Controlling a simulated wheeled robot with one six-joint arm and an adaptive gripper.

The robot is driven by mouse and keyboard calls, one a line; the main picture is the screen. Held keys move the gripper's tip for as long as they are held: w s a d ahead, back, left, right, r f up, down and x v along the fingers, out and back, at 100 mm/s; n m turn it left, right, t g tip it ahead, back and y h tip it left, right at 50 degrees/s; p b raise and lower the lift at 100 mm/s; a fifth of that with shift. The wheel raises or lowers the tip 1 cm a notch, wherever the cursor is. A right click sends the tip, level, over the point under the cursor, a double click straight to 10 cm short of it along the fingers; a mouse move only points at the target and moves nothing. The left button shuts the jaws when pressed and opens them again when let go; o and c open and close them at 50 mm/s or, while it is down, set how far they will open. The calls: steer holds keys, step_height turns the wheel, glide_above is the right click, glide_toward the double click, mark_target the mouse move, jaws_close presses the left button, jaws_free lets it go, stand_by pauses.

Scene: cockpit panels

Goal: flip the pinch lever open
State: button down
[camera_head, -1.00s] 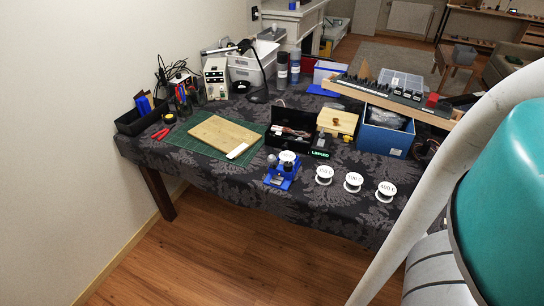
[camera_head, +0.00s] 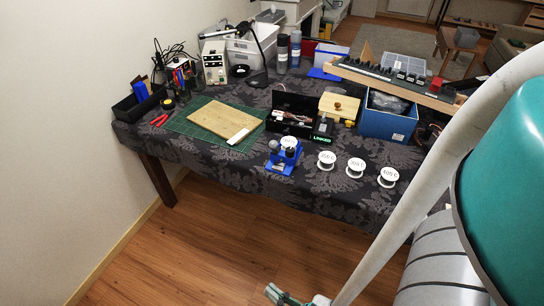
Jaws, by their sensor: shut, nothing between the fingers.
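A small blue device (camera_head: 283,158) with a round white-topped part stands near the front edge of the table. It may carry the pinch lever, but the lever is too small to make out, and I cannot tell how it is set. My gripper (camera_head: 275,294) shows only in part at the bottom edge of the head view. It is low in front of the table, over the floor in the picture, well apart from the blue device. It looks shut and empty.
The dark patterned table (camera_head: 230,172) holds a green mat (camera_head: 180,126) with a wooden board (camera_head: 220,116). Several white-topped discs (camera_head: 356,166) stand right of the blue device. A black open box (camera_head: 292,112) and a blue bin (camera_head: 392,122) stand behind. Wooden floor in front is clear.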

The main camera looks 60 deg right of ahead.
mark_target(273, 149)
steer(key=w+d+f+m+g+h, duration=0.1)
steer(key=w+d+m+g+h, duration=0.2)
steer(key=w+d+m+h, duration=0.2)
steer(key=w+d+f+m+g+h, duration=0.2)
steer(key=w+d+m+h, duration=0.4)
steer(key=d+m, duration=0.5)
steer(key=w+d+f+m+g+h, duration=0.2)
steer(key=w+d+m+g+h, duration=0.2)
steer(key=d, duration=0.8)
steer(key=w+m+h, duration=0.2)
steer(key=m, duration=0.1)
steer(key=shift+d+m, duration=0.15)
steer(key=shift+m, duration=0.25)
steer(key=shift+w, duration=0.1)
steer(key=x, duration=1.4)
steer(key=shift+s+r, duration=0.1)
steer(key=shift+s, duration=0.1)
